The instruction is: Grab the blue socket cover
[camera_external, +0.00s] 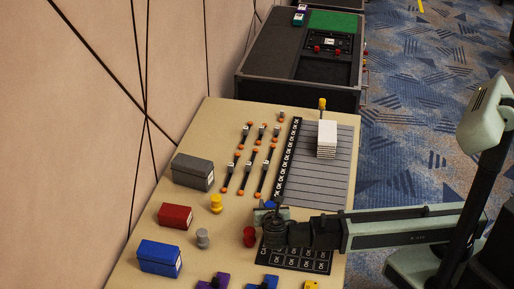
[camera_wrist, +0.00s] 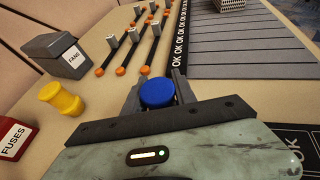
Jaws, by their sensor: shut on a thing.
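The blue socket cover (camera_wrist: 157,92) is a round blue piece held between the two fingers of my gripper (camera_wrist: 157,98) in the wrist view. In the external view only a small blue part of the cover (camera_external: 270,206) shows by the end of my gripper (camera_external: 272,214). My gripper is shut on it. It is over the tan table, near the lower edge of the grey slatted panel. I cannot tell whether the cover touches the table.
A yellow piece (camera_external: 216,204), a grey piece (camera_external: 203,238) and a red piece (camera_external: 249,237) stand left of my gripper. Grey (camera_external: 193,172), red (camera_external: 175,216) and blue (camera_external: 160,257) boxes line the left side. A black marked mat (camera_external: 293,259) lies below my arm.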

